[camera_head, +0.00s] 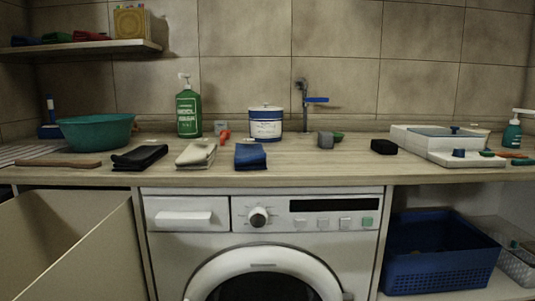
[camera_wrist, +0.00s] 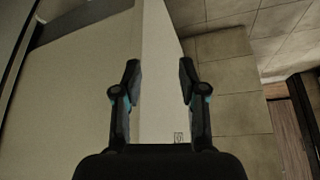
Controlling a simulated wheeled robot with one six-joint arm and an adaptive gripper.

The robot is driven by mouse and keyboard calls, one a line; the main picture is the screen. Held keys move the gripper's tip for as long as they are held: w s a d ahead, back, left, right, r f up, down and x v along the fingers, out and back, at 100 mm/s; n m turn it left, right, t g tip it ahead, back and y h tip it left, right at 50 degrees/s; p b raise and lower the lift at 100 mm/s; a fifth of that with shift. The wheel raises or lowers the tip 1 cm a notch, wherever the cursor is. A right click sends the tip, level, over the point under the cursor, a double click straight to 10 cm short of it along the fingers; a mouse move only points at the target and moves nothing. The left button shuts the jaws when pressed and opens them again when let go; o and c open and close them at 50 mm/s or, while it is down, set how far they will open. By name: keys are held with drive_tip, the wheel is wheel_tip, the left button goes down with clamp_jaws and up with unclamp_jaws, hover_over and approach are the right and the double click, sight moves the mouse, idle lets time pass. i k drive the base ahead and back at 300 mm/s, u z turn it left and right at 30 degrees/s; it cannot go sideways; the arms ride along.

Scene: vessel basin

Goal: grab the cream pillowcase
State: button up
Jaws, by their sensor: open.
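The cream pillowcase (camera_head: 196,154) lies folded near the counter's front edge in the head view. It sits between a folded black cloth (camera_head: 140,157) on its left and a folded blue cloth (camera_head: 250,156) on its right, with small gaps. My gripper (camera_wrist: 159,80) shows only in the wrist view. Its two fingers are apart with nothing between them. Behind them are a pale wall surface and tiles; the pillowcase is not in that view.
The wooden counter (camera_head: 330,174) runs above a white washing machine (camera_head: 262,240). Behind the cloths stand a teal basin (camera_head: 95,131), a green bottle (camera_head: 189,112) and a white tub (camera_head: 265,123). A blue crate (camera_head: 440,275) sits below right. The counter's middle right front is clear.

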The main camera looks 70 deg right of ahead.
sight(196, 156)
drive_tip(key=z, duration=1.8)
